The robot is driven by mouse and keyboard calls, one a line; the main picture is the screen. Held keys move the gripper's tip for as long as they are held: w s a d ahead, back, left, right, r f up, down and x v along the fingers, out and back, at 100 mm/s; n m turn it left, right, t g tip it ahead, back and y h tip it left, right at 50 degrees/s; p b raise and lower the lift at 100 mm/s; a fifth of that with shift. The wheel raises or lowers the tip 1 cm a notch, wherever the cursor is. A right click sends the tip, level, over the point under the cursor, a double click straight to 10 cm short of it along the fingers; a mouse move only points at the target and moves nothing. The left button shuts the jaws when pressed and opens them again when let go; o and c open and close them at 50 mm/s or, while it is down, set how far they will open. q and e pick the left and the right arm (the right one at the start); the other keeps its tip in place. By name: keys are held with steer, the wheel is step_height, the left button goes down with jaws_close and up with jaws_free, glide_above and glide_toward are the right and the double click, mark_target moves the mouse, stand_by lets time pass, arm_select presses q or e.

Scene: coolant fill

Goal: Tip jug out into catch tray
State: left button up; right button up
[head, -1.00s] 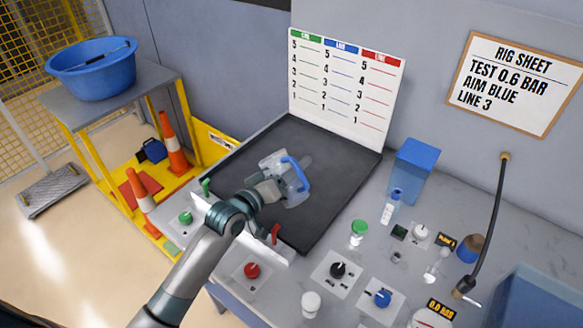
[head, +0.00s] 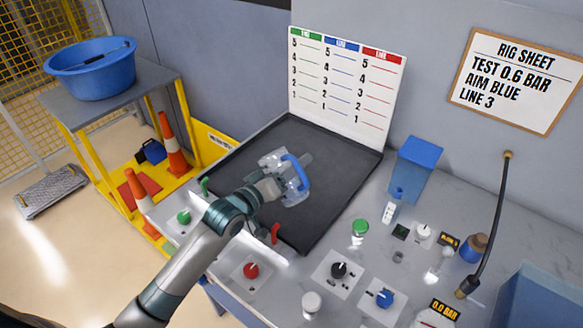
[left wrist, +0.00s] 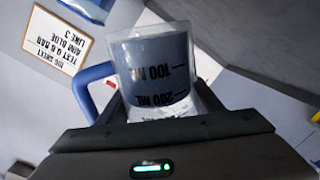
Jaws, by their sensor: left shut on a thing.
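A clear jug (head: 273,161) with a blue handle (head: 300,172) hangs over the black catch tray (head: 335,200). It looks tilted in the head view, but I cannot tell how far. My left gripper (head: 268,187) is shut on the jug. In the left wrist view the jug (left wrist: 155,60) sits between the fingers, its 100 and 200 ML marks upside down. Its body looks dark grey-blue there; I cannot tell whether that is liquid or background. No stream from the jug can be made out. My right gripper is not in view.
A level chart (head: 345,85) stands behind the tray. A blue box (head: 413,170), a green-capped container (head: 360,228) and several knobs and bottles fill the bench on the right. A cart with a blue basin (head: 92,70) stands on the left. The tray's right half is clear.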

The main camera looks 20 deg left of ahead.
mark_target(291, 156)
arm_select(q)
steer(key=shift+r, duration=0.25)
steer(key=shift+r+n, duration=0.4)
steer(key=shift+n, duration=0.3)
steer(key=shift+r+n+p, duration=0.3)
steer(key=shift+n+p, duration=0.05)
steer(key=shift+n, duration=0.15)
steer(key=shift+r, duration=0.1)
stand_by(0.6)
steer(key=shift+r+n+g+p, duration=0.2)
steer(key=shift+n+g+p, duration=0.1)
steer(key=shift+p, duration=0.25)
steer(key=shift+a+r+n+h+p, duration=0.1)
steer(key=shift+r+n+h+p, duration=0.25)
steer(key=shift+p, duration=0.35)
steer(key=shift+r+n+p, duration=0.1)
steer(key=shift+n+p, duration=0.25)
